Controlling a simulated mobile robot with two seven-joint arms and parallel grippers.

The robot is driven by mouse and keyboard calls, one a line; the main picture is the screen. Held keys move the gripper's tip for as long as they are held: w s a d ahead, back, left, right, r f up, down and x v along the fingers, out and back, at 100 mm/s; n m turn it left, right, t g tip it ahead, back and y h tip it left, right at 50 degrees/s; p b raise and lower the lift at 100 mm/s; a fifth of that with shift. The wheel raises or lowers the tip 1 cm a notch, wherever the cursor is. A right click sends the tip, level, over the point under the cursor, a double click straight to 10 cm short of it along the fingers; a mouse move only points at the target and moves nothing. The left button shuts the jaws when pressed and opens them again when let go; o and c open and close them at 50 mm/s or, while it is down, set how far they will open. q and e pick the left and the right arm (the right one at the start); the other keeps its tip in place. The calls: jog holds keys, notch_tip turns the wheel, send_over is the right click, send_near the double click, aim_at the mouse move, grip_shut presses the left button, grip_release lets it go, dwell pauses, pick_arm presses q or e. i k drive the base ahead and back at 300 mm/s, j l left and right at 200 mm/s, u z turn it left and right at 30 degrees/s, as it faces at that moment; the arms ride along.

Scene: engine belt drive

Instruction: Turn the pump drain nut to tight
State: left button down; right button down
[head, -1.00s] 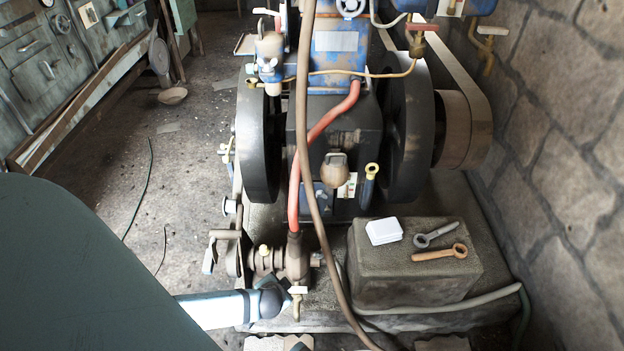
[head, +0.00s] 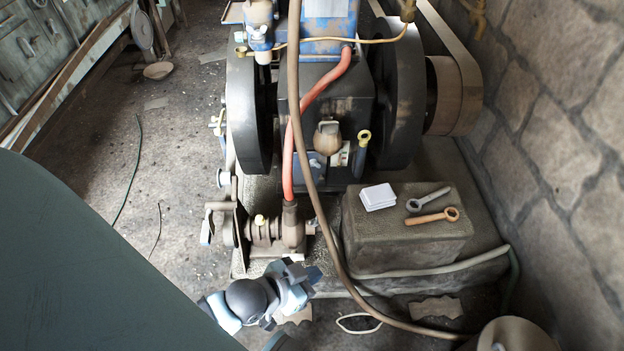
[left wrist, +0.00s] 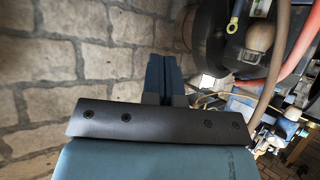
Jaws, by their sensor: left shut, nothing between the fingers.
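The pump (head: 268,232) sits low in front of the engine in the head view, with a red hose running down into it. The pump drain nut cannot be made out now; my left wrist and gripper cover the area just below the pump. My left gripper (head: 302,280) is just in front of and below the pump in the head view. In the left wrist view its two dark blue fingers (left wrist: 164,75) are together with nothing between them, pointing toward stone blocks. I cannot tell whether it touches the pump. My right gripper is in neither view.
A stone block (head: 405,250) right of the pump carries a white box (head: 377,197), a grey wrench (head: 428,199) and an orange-brown wrench (head: 432,216). A brown hose (head: 310,190) hangs in front of the engine (head: 330,110). Open floor lies left.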

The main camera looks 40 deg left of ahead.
aim_at(315, 222)
jog(key=i+u, duration=0.15)
jog(key=u, duration=1.3)
